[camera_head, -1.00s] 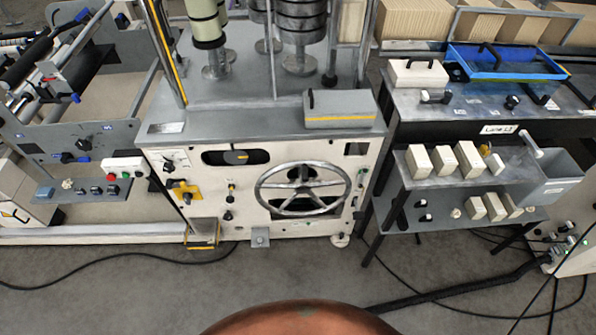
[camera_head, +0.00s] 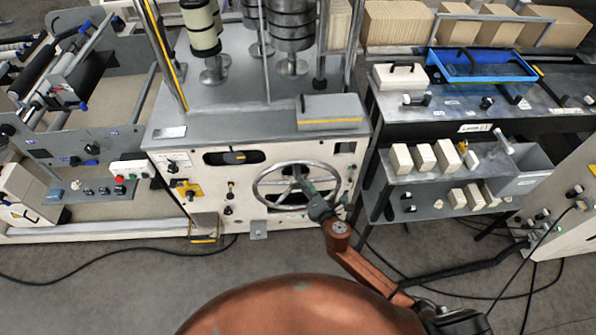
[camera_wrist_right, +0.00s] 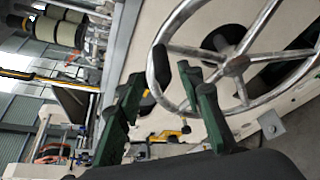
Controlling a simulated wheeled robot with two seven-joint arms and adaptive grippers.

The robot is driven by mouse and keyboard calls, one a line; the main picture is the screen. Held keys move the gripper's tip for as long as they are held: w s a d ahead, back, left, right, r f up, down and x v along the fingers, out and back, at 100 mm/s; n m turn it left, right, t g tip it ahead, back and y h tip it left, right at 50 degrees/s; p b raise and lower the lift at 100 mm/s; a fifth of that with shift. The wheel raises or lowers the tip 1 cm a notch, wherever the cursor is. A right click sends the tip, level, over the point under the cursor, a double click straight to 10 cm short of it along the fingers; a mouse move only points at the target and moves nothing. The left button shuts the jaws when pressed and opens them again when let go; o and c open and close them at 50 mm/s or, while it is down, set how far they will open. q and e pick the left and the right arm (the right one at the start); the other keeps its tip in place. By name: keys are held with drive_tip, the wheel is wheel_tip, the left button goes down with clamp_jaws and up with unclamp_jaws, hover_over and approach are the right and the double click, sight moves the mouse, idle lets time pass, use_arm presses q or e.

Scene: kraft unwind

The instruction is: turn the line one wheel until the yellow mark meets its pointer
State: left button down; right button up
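The large metal handwheel (camera_head: 258,198) stands on the cream front panel of the machine; it also shows in the right wrist view (camera_wrist_right: 190,50). My right gripper (camera_head: 311,193) is in front of the wheel, over the lower right of its hub. In the right wrist view its two green fingers (camera_wrist_right: 160,75) are apart, with part of the wheel rim showing between and beyond them. I cannot tell whether they touch it. No yellow mark or pointer can be made out on the wheel. My left gripper is out of view.
A yellow fitting (camera_head: 187,188) sits on the panel left of the wheel. A grey box (camera_head: 330,110) lies on the machine top. A shelf rack with pale blocks (camera_head: 424,158) stands close to the right. The floor in front has cables.

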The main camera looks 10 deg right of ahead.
sight(298, 173)
drive_tip(key=b+x, duration=0.1)
drive_tip(key=x, duration=0.6)
drive_tip(key=shift+w+f, duration=0.1)
drive_tip(key=shift+w, duration=0.15)
drive_tip(key=shift+c, duration=0.5)
clamp_jaws()
